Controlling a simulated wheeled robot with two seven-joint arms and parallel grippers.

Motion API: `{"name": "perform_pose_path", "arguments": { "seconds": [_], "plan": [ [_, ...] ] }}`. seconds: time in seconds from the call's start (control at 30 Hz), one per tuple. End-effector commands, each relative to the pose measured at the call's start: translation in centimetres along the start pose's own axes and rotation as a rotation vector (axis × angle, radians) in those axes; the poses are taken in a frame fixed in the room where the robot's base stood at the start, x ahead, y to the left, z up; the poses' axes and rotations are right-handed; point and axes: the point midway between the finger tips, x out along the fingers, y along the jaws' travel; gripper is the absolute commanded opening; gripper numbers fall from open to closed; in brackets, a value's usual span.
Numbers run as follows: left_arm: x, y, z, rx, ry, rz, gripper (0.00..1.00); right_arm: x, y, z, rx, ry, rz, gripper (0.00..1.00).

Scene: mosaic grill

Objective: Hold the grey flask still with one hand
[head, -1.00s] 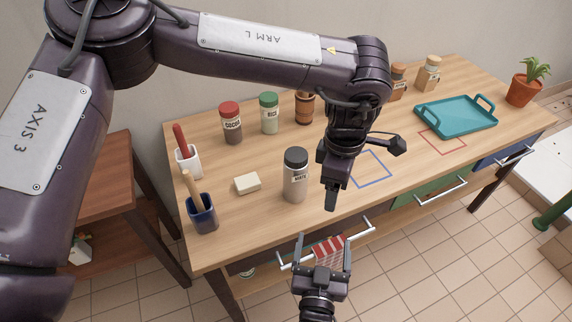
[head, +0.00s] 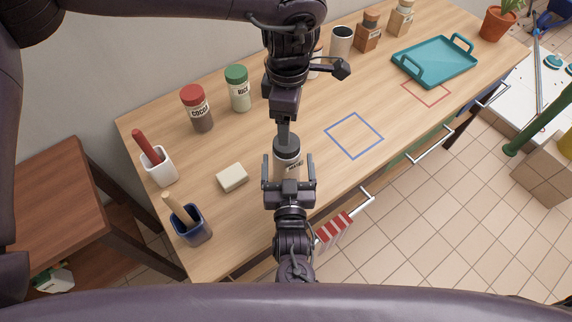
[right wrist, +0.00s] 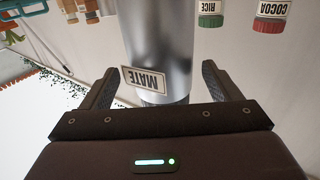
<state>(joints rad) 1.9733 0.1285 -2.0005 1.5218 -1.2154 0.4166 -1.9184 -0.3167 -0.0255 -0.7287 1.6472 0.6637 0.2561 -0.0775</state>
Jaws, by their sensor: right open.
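The grey flask (head: 281,167) stands upright near the table's front edge, with a dark lid and a label reading MATE. In the right wrist view the flask (right wrist: 160,45) stands between my right gripper's two fingers. My right gripper (head: 289,160) is open, one finger on each side of the flask, with gaps showing in the right wrist view (right wrist: 157,80). My left gripper (head: 284,134) points down at the flask's lid from above. It is seen edge-on, so its jaws and any contact with the lid cannot be made out.
A cream block (head: 232,178) and a blue cup (head: 193,228) lie left of the flask. The cocoa jar (head: 197,110) and rice jar (head: 238,90) stand behind. The blue outlined square (head: 354,135) to the right is empty. A teal tray (head: 432,64) is farther right.

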Motion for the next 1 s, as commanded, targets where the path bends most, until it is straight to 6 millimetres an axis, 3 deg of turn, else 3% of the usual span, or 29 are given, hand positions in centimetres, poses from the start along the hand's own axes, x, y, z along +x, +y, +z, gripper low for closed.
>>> {"name": "perform_pose_path", "arguments": {
  "seconds": [0.2, 0.57, 1.0],
  "plan": [
    [0.0, 0.0, 0.0, -0.001, 0.000, 0.000, 0.73, 2.5, 0.0, 0.0, 0.001, 0.001, 0.000, 0.84],
    [0.0, 0.0, 0.0, -0.001, 0.000, 0.000, 0.73, 2.9, 0.0, 0.0, 0.001, -0.001, 0.000, 0.84],
    [0.0, 0.0, 0.0, -0.001, 0.000, 0.000, 0.73, 2.9, 0.0, 0.0, 0.000, -0.001, -0.001, 0.26]
  ]
}}
